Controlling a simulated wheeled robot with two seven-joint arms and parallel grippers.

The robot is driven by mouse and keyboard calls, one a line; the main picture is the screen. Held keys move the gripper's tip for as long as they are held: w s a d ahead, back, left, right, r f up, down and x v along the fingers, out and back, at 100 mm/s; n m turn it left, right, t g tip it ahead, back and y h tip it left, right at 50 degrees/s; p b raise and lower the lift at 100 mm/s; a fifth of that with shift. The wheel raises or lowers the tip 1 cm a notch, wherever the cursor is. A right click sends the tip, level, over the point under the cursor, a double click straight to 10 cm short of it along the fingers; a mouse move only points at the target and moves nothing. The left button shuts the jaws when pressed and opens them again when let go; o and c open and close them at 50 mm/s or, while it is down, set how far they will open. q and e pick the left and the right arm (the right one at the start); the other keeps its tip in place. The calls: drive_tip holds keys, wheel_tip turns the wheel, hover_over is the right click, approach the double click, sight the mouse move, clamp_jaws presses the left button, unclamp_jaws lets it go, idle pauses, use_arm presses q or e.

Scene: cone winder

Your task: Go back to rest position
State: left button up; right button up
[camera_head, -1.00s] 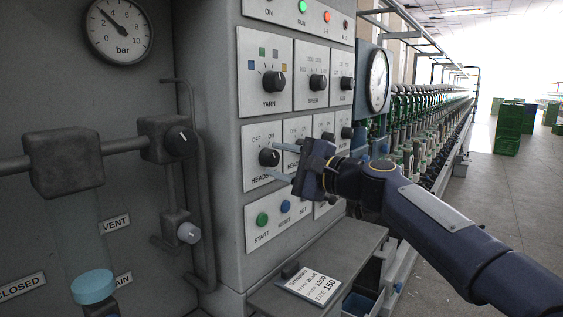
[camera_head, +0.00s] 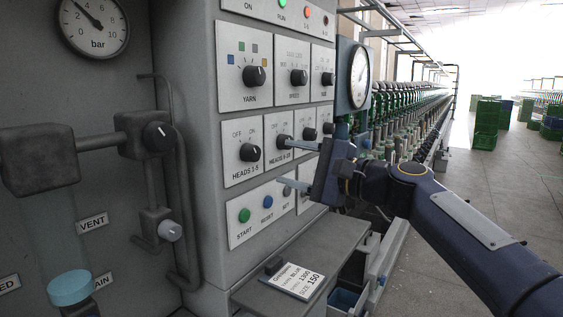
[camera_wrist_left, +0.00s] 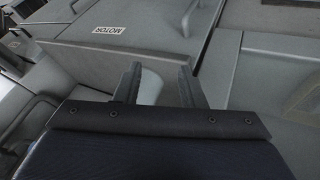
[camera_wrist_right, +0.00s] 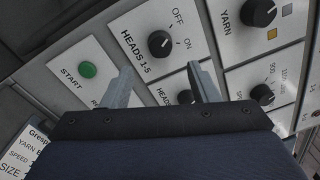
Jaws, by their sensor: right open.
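My right gripper (camera_head: 285,162) is open and empty in front of the grey control panel (camera_head: 207,150). One finger overlaps the second heads knob; contact cannot be told. In the right wrist view the fingers (camera_wrist_right: 160,70) are apart, with the HEADS 1-5 knob (camera_wrist_right: 160,44) beyond them. That knob (camera_head: 250,152) also shows in the head view, left of the fingertips. My left gripper (camera_wrist_left: 159,68) shows only in the left wrist view. Its fingers are apart.
A shelf with a paper card (camera_head: 292,281) juts out below the panel. A pressure gauge (camera_head: 93,27) and pipes with a valve (camera_head: 158,136) are at the left. A long row of spindles (camera_head: 400,120) runs back.

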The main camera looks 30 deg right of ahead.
idle(0.5)
drive_tip(key=s+a+f+n+g+p, duration=0.65)
drive_tip(key=s+a+f+n, duration=0.2)
drive_tip(key=a+f, duration=0.25)
drive_tip(key=s+a+f+n+g+h+p, duration=0.2)
drive_tip(key=s+f+n, duration=0.5)
drive_tip(key=s+f, duration=0.5)
drive_tip(key=a+f+g+p, duration=0.1)
drive_tip(key=g+p, duration=0.1)
drive_tip(key=g, duration=0.1)
drive_tip(key=shift+s+a+f+n+h+p, duration=0.25)
drive_tip(key=shift+s+a+n+h+p, duration=0.1)
drive_tip(key=shift+s+a+h+p, duration=0.05)
